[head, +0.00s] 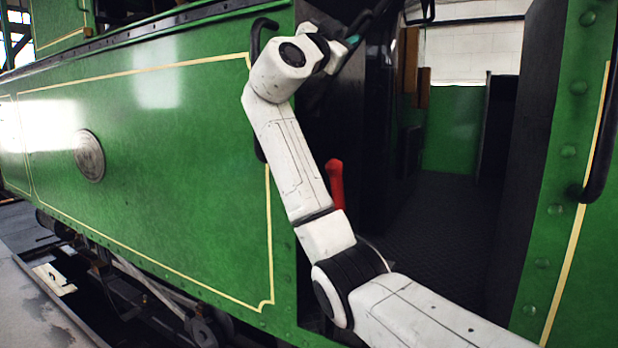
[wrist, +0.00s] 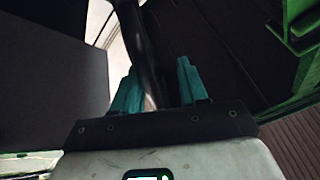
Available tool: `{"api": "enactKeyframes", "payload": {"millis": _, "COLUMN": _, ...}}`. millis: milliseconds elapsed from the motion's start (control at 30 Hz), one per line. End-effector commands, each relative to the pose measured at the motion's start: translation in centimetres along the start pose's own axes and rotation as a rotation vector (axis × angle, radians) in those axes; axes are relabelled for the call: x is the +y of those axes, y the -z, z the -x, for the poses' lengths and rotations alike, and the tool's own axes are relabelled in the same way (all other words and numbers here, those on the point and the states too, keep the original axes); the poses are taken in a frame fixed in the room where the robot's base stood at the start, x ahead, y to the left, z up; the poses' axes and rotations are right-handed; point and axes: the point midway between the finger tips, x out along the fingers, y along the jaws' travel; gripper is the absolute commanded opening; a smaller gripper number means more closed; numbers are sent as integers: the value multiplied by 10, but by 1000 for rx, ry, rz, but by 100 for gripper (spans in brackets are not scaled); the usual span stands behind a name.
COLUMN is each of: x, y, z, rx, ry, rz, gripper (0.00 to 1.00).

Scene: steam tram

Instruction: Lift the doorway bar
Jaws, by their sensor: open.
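A dark bar (wrist: 132,38) shows in the wrist view; I take it to be the doorway bar. It runs from the top edge down between the two teal fingers of my gripper (wrist: 158,88). The fingers are apart, one on each side of the bar, and I cannot tell whether either touches it. In the head view my gripper (head: 350,42) is at the upper left of the doorway, with a teal fingertip showing. The bar is hard to pick out there against the dark doorway, and my wrist hides part of that area.
The green tram side panel (head: 150,160) is left of the doorway. A red handle (head: 336,183) stands behind my arm. A black handrail (head: 600,120) is on the right door post. The dark cab floor (head: 440,225) looks clear.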

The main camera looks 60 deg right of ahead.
Motion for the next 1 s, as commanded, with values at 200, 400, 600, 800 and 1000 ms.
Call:
{"api": "enactKeyframes", "payload": {"millis": 200, "x": 42, "y": -6, "z": 1, "rx": 44, "ry": -85, "rz": -209, "gripper": 40}}
{"api": "enactKeyframes", "payload": {"millis": 400, "x": 74, "y": -14, "z": 11, "rx": 83, "ry": -165, "rz": -403, "gripper": 40}}
{"api": "enactKeyframes", "payload": {"millis": 600, "x": 102, "y": -27, "z": 23, "rx": 122, "ry": -244, "rz": -597, "gripper": 40}}
{"api": "enactKeyframes", "payload": {"millis": 800, "x": 124, "y": -46, "z": 35, "rx": 158, "ry": -319, "rz": -780, "gripper": 40}}
{"api": "enactKeyframes", "payload": {"millis": 1000, "x": 126, "y": -59, "z": 64, "rx": 171, "ry": -349, "rz": -864, "gripper": 40}}
